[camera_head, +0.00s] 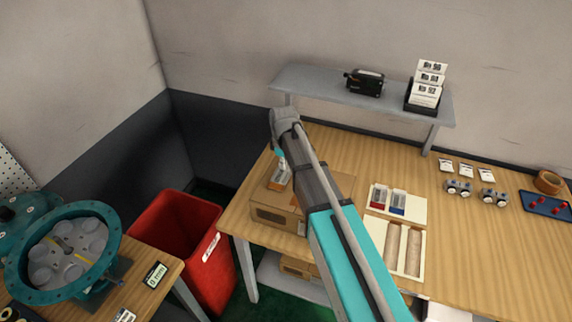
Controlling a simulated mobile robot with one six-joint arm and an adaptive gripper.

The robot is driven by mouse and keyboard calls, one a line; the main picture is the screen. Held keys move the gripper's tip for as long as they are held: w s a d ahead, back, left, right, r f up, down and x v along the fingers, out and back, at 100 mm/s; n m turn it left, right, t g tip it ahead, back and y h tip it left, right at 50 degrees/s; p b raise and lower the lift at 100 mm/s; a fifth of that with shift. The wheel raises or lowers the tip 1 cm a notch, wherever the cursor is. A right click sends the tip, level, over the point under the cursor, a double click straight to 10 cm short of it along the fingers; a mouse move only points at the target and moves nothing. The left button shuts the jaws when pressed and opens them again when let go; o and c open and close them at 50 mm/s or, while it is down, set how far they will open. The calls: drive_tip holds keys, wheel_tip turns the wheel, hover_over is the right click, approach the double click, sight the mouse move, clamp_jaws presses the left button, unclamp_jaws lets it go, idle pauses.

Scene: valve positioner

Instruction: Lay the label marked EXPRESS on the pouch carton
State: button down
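A brown cardboard carton (268,215) sits at the left end of the wooden bench; I take it to be the pouch carton. A small brown and silvery item (278,178) shows at its top, too small to identify. My arm reaches across the carton and hides its right part. My gripper (283,165) points down from the wrist over the carton; its fingers are too small and merged with the item to read. Three small white labels lie on the bench, a left one (446,165), a middle one (466,171) and a right one (487,175). Their print is unreadable, so EXPRESS cannot be picked out.
A grey shelf (320,90) over the bench holds a black device (364,82) and a card rack (424,88). Trays (418,213) lie right of my arm. Metal fittings (459,188) stand below the labels. A red bin (184,236) stands left of the bench.

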drive_tip(key=shift+f, duration=0.2)
idle(0.4)
drive_tip(key=c, duration=0.7)
unclamp_jaws()
